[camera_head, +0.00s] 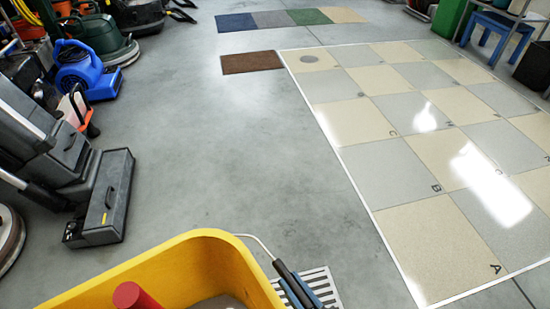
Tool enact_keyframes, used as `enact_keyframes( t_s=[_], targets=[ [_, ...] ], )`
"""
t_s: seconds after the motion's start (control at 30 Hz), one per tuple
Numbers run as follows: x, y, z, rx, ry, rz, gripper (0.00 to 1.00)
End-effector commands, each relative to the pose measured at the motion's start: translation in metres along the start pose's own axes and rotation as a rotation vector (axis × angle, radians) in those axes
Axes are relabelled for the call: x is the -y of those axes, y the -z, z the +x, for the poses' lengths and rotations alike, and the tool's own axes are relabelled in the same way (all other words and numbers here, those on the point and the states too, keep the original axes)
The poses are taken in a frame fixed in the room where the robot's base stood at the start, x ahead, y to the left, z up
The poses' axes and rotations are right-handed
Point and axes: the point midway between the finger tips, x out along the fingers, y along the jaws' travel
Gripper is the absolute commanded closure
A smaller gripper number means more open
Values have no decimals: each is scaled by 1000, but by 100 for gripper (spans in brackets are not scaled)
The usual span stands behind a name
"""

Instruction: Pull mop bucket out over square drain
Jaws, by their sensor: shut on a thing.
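The yellow mop bucket (205,244) is at the bottom of the head view, cut off by the lower edge. Its thin white wire handle (259,242) rises from the right rim to a dark grip. My gripper (299,290) shows only in part at the bottom edge, its blue-grey fingers shut around that grip. The square drain (325,281), a pale slotted grate, lies in the floor just right of the bucket, partly hidden by the bucket, grip and gripper. A red cylinder (134,296) stands inside the bucket.
Grey floor (220,150) is clear ahead. A black floor machine (104,200), a blue blower (84,70) and other machines line the left. A tiled test area (400,165) fills the right. A brown mat (252,62) lies at its far left corner.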

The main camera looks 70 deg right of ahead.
Motion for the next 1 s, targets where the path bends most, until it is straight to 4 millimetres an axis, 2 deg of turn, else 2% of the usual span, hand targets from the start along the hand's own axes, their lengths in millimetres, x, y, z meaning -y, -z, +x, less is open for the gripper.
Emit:
enact_keyframes(
  t_s=[0.03,0.3,0.87,0.9,1.0],
  targets=[
    [-10,-2,-4,7,-7,-4,100],
    [-32,3,-12,6,-7,-2,100],
    [-37,5,-14,6,-6,1,100],
    [-37,5,-14,6,-6,0,65],
    [-36,6,-14,4,-5,1,47]
  ],
)
